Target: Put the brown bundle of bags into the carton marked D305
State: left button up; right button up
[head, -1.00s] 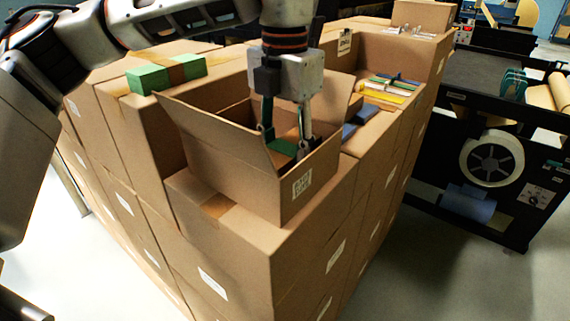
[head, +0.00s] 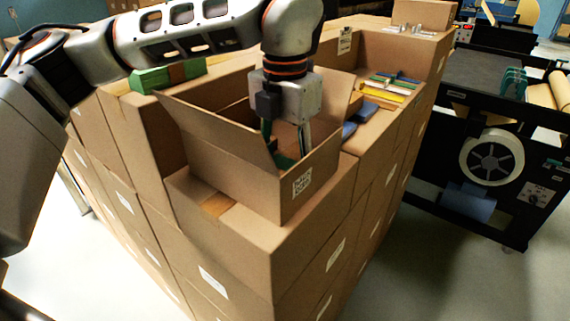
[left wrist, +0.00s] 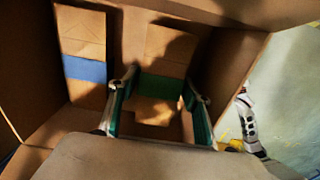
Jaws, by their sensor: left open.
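My left gripper (head: 288,150) reaches down inside an open carton (head: 234,180) on the stack corner. The carton's flaps stand up, and its white label (head: 302,184) is too small to read surely. In the left wrist view, the open fingers (left wrist: 161,88) stand on either side of a brown bundle (left wrist: 165,50) with a green band. A second brown bundle (left wrist: 84,38) with a blue band lies to its left, apart from the fingers. In the head view the carton's front wall hides the fingertips and most of the contents. My right gripper is not in view.
A green bundle with a brown band (head: 150,79) lies on the boxes at the left. Behind the carton, another open box holds colourful flat bundles (head: 392,88). A dark machine (head: 490,130) stands at the right. Floor is clear in front right.

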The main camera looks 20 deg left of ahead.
aim_at(285, 163)
pick_arm(q)
notch_tip(285, 163, up, 12)
jog(key=shift+r, duration=0.15)
dwell(0.3)
dwell(0.4)
